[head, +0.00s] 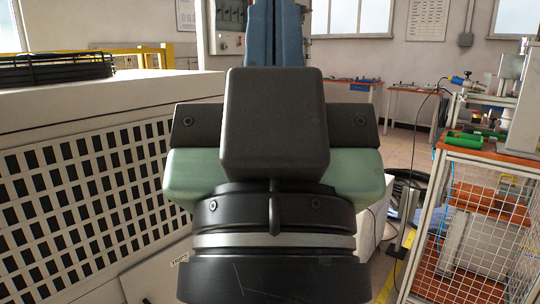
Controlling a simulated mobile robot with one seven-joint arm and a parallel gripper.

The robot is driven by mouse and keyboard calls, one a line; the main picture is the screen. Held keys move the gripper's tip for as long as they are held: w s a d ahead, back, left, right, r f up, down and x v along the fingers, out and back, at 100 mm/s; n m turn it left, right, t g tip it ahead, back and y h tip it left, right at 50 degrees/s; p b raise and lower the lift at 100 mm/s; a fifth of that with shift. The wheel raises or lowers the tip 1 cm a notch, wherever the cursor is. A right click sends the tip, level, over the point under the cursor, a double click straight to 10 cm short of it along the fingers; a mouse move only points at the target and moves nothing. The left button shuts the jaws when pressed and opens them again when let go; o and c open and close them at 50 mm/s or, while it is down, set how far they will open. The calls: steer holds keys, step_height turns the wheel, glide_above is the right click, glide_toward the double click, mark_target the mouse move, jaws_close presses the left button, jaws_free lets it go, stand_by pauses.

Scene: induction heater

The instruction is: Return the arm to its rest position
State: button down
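My gripper (275,140) fills the middle of the head view, seen from behind and close up. A dark box-shaped housing sits on its dark crossbar, with a pale green body behind and below. My black wrist (272,270) with a silver band is below it at the bottom edge. The fingers cannot be made out for certain, so I cannot tell whether they are open or hold anything.
A white machine cabinet with a grid front (90,205) stands close on the left, with a black rack (55,68) on top. A wire-mesh cart (485,225) stands on the right. Workbenches (410,90) line the back. Some floor shows between them.

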step_height(320, 180, up, 30)
steer(key=p, duration=2.7)
steer(key=shift+a+f+p, duration=0.15)
steer(key=shift+p, duration=0.25)
steer(key=shift+a, duration=0.15)
